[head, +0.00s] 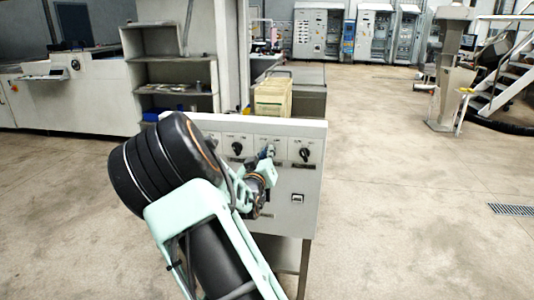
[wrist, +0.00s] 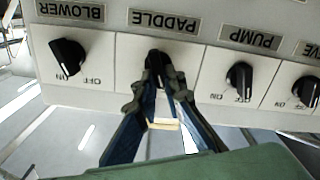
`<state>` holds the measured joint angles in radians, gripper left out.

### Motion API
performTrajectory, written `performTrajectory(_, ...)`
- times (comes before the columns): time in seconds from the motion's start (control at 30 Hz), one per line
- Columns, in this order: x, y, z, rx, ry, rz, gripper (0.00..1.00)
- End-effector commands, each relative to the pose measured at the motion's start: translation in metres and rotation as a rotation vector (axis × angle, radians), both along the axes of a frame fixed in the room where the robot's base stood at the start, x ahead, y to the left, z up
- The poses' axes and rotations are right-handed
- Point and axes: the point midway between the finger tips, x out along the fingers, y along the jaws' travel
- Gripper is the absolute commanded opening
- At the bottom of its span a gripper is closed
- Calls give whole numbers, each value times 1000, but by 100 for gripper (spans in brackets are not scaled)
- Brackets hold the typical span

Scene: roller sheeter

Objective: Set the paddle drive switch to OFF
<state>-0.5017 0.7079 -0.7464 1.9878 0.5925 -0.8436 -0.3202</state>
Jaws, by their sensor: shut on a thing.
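The paddle drive switch (wrist: 157,58) is a black rotary knob on a white plate under the upside-down PADDLE label (wrist: 164,22) in the wrist view. My gripper (wrist: 157,82) is shut on this knob, with one dark fingertip on each side of it. The fingers hide the knob's pointer and the ON and OFF marks of this plate, so I cannot tell its setting. In the head view my gripper (head: 267,154) is at the upper row of the control panel (head: 285,215), and the paddle knob is mostly hidden there.
In the wrist view, the BLOWER knob (wrist: 67,57) is on one side, and the PUMP knob (wrist: 239,77) and another knob (wrist: 306,91) are on the other. Beige stacked material (head: 272,97) is behind the panel. Open floor (head: 410,200) lies to the right.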

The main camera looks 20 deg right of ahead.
Motion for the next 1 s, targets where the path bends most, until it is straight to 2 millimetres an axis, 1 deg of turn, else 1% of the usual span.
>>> performTrajectory(0.3, 0, 0, 0, -3, 2, 0, 0)
performTrajectory(0.33, 0, 0, 0, -3, 2, 0, 12)
performTrajectory(0.47, 0, 0, 0, -2, 2, 0, 27)
performTrajectory(0.8, -2, 2, 0, -1, 1, 1, 27)
performTrajectory(0.87, -6, 5, 0, 0, 1, 2, 27)
performTrajectory(1.0, -24, 17, 0, 2, 1, 2, 27)
